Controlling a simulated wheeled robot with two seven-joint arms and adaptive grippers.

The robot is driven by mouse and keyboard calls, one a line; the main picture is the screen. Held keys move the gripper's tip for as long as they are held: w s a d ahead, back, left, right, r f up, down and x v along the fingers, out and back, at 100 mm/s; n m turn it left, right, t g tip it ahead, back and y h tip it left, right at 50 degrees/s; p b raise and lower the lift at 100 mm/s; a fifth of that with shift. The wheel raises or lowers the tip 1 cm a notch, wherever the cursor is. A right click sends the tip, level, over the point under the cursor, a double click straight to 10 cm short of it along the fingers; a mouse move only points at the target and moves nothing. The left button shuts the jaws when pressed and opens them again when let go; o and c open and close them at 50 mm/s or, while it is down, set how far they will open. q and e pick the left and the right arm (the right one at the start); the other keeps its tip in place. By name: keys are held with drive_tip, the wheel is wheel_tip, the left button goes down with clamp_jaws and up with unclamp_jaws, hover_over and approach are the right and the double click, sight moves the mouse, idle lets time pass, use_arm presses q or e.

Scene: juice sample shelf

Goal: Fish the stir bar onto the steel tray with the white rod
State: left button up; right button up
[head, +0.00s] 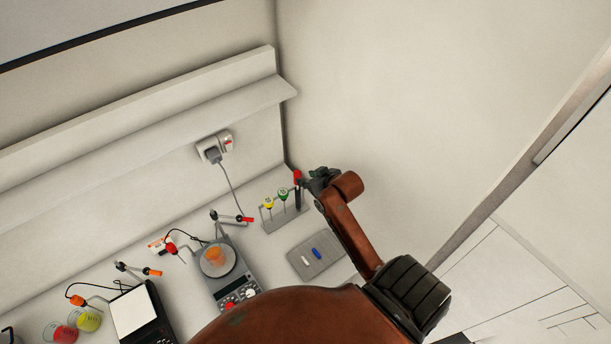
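My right gripper (314,180) is at the right end of a small rack (287,220), close beside a red-topped dark rod (297,188). Its fingers are small and partly hidden, so I cannot tell whether it is open or touching the rod. Yellow-topped (269,204) and green-topped (283,194) pieces also stand in the rack. I cannot make out which piece is the white rod. A grey steel-looking tray (322,267) lies in front of the rack, with a small white piece (306,260) and a blue piece (317,253) on it. My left gripper is out of view.
A stirrer hotplate (231,288) holds a beaker of orange liquid (214,256). Red (59,333) and yellow (88,320) beakers stand at lower left beside a dark device with a white top (133,312). A wall and shelf bound the bench behind.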

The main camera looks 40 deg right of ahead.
sight(299, 176)
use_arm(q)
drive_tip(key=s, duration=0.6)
use_arm(e)
drive_tip(key=x, duration=0.7)
drive_tip(key=shift+w+a+b, duration=0.15)
drive_tip(key=shift+b, duration=0.15)
drive_tip(key=shift+w+f, duration=0.25)
drive_tip(key=shift+w, duration=0.1)
drive_tip(key=shift+s+r, duration=0.1)
drive_tip(key=shift+s, duration=0.05)
drive_tip(key=shift+c, duration=1.1)
drive_tip(key=c, duration=0.3)
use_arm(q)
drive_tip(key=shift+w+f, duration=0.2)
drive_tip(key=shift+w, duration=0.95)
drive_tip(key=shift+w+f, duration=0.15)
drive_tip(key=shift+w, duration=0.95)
use_arm(e)
clamp_jaws()
